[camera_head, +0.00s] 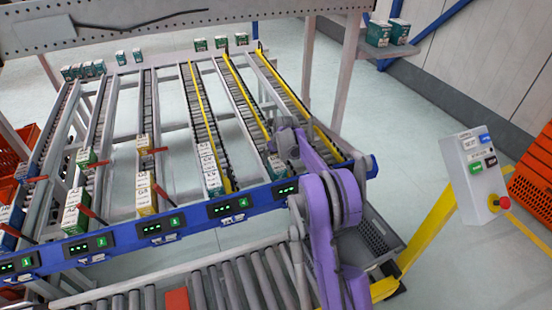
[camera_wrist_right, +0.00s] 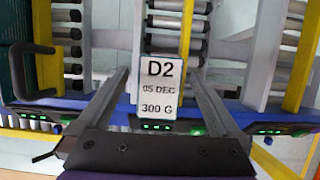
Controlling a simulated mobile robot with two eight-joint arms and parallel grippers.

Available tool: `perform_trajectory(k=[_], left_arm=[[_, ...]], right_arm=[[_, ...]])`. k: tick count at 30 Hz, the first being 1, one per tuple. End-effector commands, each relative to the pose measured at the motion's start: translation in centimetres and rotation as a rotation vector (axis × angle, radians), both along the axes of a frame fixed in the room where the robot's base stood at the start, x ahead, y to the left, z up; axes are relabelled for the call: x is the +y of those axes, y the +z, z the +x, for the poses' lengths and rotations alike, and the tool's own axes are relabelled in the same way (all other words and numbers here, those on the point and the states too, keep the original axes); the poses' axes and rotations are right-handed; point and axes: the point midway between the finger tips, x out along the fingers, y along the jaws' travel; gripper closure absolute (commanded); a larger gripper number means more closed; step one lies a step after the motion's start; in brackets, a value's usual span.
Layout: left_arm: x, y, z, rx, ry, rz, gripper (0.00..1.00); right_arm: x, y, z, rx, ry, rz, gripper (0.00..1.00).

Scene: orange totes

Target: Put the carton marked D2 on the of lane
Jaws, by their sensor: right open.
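The carton marked D2 (camera_wrist_right: 160,87) shows its white label, reading D2, 05 DEC, 300 G, in the right wrist view. It lies between the two fingers of my right gripper (camera_wrist_right: 158,76), which are apart on either side of the label. In the head view my right gripper (camera_head: 281,140) is over the front of a right-hand lane, just above a teal carton (camera_head: 277,166) with a white label; its print is too small to read there. I cannot make out any lane marked "of". My left gripper is not in view.
Several cartons stand in the roller lanes, one with a white label (camera_head: 211,180) nearby. The blue front beam (camera_head: 200,220) carries green-lit displays. A roller conveyor (camera_head: 230,280) runs in front. A grey crate (camera_head: 375,245) and a control box (camera_head: 473,175) stand at right.

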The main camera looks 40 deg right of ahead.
Motion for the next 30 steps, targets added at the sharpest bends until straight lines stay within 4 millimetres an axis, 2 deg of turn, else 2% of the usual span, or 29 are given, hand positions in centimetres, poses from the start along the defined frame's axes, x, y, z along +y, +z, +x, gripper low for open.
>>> perform_trajectory(k=[5,18,24,30], left_arm=[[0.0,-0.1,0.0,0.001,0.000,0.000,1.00],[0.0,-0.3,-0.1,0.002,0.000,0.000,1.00],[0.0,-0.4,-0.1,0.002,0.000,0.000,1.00],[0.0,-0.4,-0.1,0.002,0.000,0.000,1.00]], right_arm=[[0.1,1.0,-0.4,0.000,0.000,0.000,0.00],[1.1,8.5,-3.4,0.000,-0.001,0.000,0.00],[1.2,9.9,-3.9,0.000,0.000,0.000,0.00],[1.3,10.0,-4.0,0.000,0.000,0.000,0.00]])
